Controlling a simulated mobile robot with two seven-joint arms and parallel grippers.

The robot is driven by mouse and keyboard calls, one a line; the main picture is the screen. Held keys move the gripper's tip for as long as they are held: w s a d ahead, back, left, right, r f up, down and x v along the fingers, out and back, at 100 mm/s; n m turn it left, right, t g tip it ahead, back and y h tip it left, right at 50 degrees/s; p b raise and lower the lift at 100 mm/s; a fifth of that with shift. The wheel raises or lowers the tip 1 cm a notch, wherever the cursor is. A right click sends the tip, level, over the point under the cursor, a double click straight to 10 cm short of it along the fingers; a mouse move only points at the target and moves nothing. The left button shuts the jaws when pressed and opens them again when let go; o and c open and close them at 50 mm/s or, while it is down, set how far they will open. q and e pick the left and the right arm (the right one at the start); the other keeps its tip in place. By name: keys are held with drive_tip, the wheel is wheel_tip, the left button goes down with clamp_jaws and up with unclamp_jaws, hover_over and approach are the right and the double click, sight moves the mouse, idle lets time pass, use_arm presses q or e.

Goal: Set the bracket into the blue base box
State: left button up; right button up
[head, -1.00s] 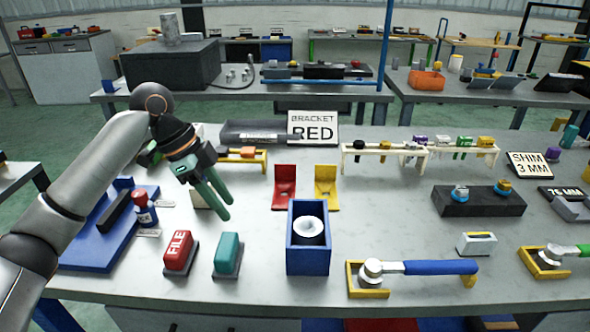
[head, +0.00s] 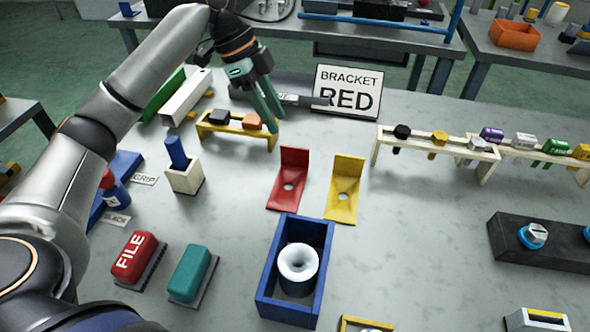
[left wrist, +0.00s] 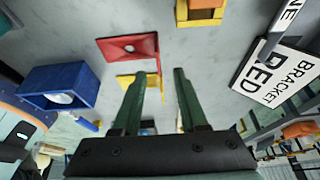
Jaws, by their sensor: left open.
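The red bracket (head: 289,184) stands on the table, an L-shape with a raised back plate and a holed foot. A yellow bracket (head: 344,192) of the same shape stands to its right. The blue base box (head: 267,277) is in front of them and holds a white ring-shaped part (head: 298,264). My left gripper (head: 265,120) is open and empty, above the table behind and left of the red bracket. In the left wrist view, the red bracket (left wrist: 122,48) and the blue box (left wrist: 62,82) lie left of the fingers. The right gripper is not in view.
A sign (head: 347,92) reads "BRACKET RED" behind the brackets. A yellow rack (head: 238,136) with black and orange pieces is below my left gripper. A red FILE block (head: 137,255) and a teal block (head: 191,272) stand left of the box.

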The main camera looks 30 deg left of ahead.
sight(292, 147)
use_arm(q)
drive_tip(key=x, duration=0.4)
drive_tip(key=shift+d+f, duration=0.15)
drive_tip(key=shift+f, duration=0.2)
drive_tip(key=x, duration=0.3)
drive_tip(key=b+x, duration=0.1)
drive_tip(key=x, duration=0.1)
drive_tip(key=shift+s+d, duration=0.1)
drive_tip(key=shift+d, duration=0.2)
clamp_jaws()
idle(0.7)
